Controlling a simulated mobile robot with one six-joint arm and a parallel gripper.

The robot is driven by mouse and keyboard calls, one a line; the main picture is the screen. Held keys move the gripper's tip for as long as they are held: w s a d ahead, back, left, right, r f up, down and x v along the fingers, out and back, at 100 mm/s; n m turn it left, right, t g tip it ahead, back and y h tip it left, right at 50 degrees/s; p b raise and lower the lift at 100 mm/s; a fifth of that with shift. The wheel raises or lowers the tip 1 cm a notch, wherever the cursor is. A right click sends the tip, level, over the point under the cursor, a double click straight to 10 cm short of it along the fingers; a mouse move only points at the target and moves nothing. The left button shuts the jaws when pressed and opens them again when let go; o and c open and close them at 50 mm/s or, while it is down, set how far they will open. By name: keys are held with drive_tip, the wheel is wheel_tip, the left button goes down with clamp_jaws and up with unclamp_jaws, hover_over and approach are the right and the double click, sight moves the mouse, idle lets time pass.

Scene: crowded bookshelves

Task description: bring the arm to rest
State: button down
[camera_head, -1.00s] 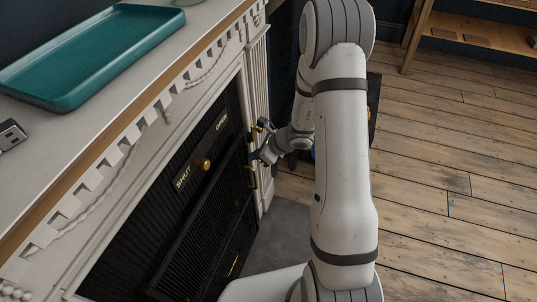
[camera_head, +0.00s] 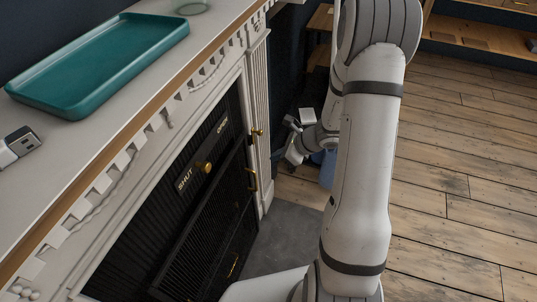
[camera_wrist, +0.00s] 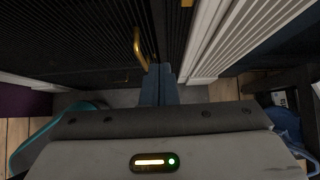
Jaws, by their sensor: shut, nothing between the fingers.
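My gripper (camera_head: 293,140) is small in the head view, in front of the fireplace's right pillar and apart from it. In the wrist view its two blue-grey fingers (camera_wrist: 160,82) are pressed together with nothing between them. My white arm stands upright at the centre right of the head view and is bent at the top. The black ribbed fireplace front (camera_head: 205,215) has brass fittings, including a handle (camera_head: 252,179), which also shows in the wrist view (camera_wrist: 138,48) just left of the fingers.
The white mantel (camera_head: 85,165) holds a teal tray (camera_head: 110,60) and a small glass dish (camera_head: 192,8). A blue object (camera_head: 328,168) is partly hidden behind my arm. Wooden shelves (camera_head: 475,35) stand at the back right. The plank floor (camera_head: 450,170) is clear on the right.

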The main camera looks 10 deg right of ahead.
drive_tip(key=v, duration=0.5)
drive_tip(key=shift+s+p, duration=0.15)
drive_tip(key=shift+p, duration=0.15)
